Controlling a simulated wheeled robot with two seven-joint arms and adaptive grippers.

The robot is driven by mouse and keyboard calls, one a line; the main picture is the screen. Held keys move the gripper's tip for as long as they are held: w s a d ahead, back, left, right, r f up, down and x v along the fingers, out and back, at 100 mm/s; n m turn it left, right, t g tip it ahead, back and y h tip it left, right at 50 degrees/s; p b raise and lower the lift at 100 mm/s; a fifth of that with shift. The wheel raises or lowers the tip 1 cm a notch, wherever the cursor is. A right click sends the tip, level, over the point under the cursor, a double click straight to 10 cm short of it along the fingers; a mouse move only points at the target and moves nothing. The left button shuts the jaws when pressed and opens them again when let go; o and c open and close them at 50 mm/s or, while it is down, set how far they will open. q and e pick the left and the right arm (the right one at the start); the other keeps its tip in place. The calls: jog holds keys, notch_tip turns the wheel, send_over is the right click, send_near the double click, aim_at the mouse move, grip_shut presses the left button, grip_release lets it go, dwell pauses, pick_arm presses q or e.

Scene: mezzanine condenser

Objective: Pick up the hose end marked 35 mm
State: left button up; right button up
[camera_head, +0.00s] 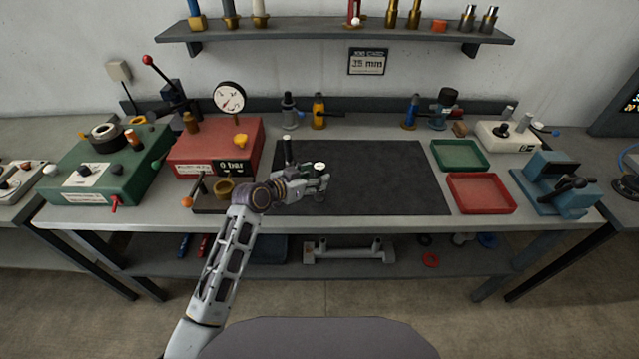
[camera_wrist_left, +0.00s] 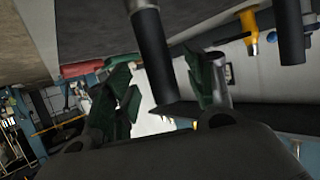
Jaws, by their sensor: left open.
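My left gripper (camera_head: 318,184) is open over the left part of the dark mat (camera_head: 390,178). A small upright piece with a pale top (camera_head: 319,166) stands right at its fingers; it may be a hose end. In the left wrist view a dark cylinder (camera_wrist_left: 152,55) with a pale end reaches between the green-padded fingers (camera_wrist_left: 168,88); I cannot tell whether they touch it. A second dark cylinder (camera_wrist_left: 289,30) is to the right there. Another dark upright piece (camera_head: 287,151) stands at the mat's left edge. No size mark is readable on any of these pieces. My right gripper is out of view.
A wall sign (camera_head: 368,62) reads 35 mm. Left are a red gauge box (camera_head: 218,147) and a green box (camera_head: 85,175). Right are green (camera_head: 459,145) and red (camera_head: 480,180) trays and a blue vise (camera_head: 560,185). Several fittings line the back. The mat's right side is clear.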

pick_arm(q)
jog(key=shift+p+x, duration=0.3)
jog(key=shift+x, duration=1.3)
grip_shut()
jog(key=shift+r+b, duration=0.5)
jog(key=shift+r, duration=4.55)
